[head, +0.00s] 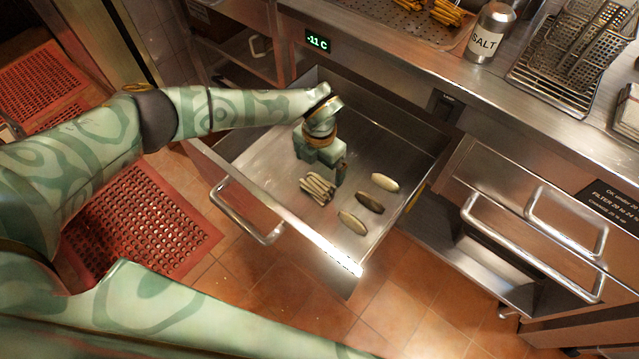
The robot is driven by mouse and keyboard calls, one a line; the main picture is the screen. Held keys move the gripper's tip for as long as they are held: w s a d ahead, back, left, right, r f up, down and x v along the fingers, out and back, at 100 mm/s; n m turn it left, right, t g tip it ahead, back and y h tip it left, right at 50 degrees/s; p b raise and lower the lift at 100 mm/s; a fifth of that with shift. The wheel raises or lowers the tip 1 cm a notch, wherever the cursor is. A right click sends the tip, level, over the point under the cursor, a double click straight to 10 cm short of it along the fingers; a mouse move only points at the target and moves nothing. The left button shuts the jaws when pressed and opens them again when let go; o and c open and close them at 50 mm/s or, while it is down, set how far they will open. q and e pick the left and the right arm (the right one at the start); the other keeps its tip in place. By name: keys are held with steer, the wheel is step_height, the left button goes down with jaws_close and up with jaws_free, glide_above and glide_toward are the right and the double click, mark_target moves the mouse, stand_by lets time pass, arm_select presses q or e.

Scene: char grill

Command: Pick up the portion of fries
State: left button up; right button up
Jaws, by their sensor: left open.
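A small bundle of pale fries (317,188) lies on the floor of the open metal drawer (262,165). My left gripper (330,177) reaches down into the drawer, just above and beside the fries, on their upper right side. It is open, and its fingers partly hide the fries' edge. I cannot tell whether it touches them. My right gripper is not in view; a green arm of mine crosses the bottom of the picture.
The drawer walls surround the gripper. Above is a steel counter with a salt shaker (488,36) and cooked fries (447,12).

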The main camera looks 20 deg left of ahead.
mark_target(318, 182)
arm_select(q)
step_height(318, 182, down, 3)
steer(key=shift+f+b, duration=0.15)
steer(key=shift+b, duration=0.25)
steer(key=shift+f, duration=0.35)
step_height(318, 182, down, 4)
steer(key=b, duration=0.2)
steer(key=shift+s+a+f+b, duration=0.1)
steer(key=shift+s+f+b, duration=0.05)
steer(key=shift+b, duration=0.25)
steer(key=shift+f, duration=0.3)
steer(key=shift+r, duration=0.15)
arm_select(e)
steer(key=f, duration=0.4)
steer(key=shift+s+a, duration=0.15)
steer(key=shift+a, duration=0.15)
arm_select(q)
steer(key=c, duration=0.8)
steer(key=shift+c, duration=0.7)
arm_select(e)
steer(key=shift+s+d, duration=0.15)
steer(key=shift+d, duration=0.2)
